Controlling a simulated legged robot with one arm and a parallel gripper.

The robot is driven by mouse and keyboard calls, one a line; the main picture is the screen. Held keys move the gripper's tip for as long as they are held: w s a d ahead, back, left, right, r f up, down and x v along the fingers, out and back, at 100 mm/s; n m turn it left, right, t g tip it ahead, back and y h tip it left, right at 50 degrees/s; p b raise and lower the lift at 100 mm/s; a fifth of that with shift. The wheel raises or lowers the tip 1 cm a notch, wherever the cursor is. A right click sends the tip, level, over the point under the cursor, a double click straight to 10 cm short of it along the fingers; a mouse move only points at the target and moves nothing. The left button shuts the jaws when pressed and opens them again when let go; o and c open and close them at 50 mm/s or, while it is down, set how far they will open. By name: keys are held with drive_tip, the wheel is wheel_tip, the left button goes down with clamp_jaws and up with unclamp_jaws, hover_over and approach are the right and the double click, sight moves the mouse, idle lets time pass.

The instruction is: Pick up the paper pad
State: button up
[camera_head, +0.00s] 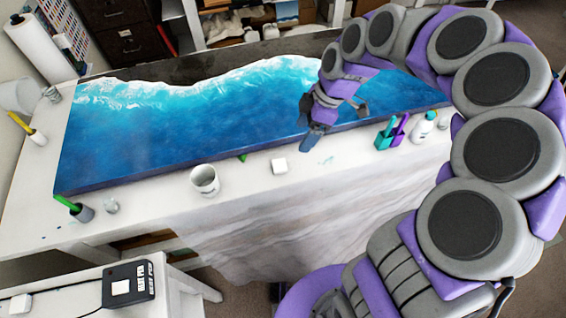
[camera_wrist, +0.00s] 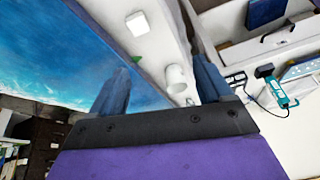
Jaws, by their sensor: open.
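A small white square block (camera_head: 280,166), which looks like the paper pad, lies on the white front edge of the table, right of the white cup. In the wrist view the white block (camera_wrist: 137,24) is near the top, beyond the fingers. My gripper (camera_head: 335,122) is above the blue resin panel (camera_head: 200,130), up and to the right of the block and apart from it. In the wrist view my gripper (camera_wrist: 160,85) has its two fingers spread with nothing held between them.
A white cup (camera_head: 204,181) stands left of the block. A teal and purple holder (camera_head: 388,135) and a white bottle (camera_head: 422,126) stand to the right. A green-handled brush in a container (camera_head: 75,207) is at the left. A black box (camera_head: 128,284) lies on a lower side table.

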drive_tip(key=w+f+n, duration=0.2)
drive_tip(key=w+f, duration=0.2)
approach(278, 164)
drive_tip(key=b+x, duration=0.1)
drive_tip(key=x, duration=0.3)
drive_tip(key=shift+s+d+b, duration=0.2)
drive_tip(key=shift+s+b, duration=0.15)
drive_tip(key=shift+s, duration=0.05)
drive_tip(key=shift+d+f, duration=0.25)
drive_tip(key=x, duration=0.2)
drive_tip(key=b+x, duration=0.1)
drive_tip(key=x, duration=0.1)
drive_tip(key=shift+w+f, duration=0.1)
drive_tip(key=shift+w, duration=0.2)
drive_tip(key=shift+a+f, duration=0.15)
drive_tip(key=shift+a, duration=0.5)
drive_tip(key=shift+d+y, duration=0.3)
drive_tip(key=shift+d, duration=0.3)
drive_tip(key=c, duration=0.9)
drive_tip(key=shift+a, duration=0.4)
drive_tip(key=c, duration=0.3)
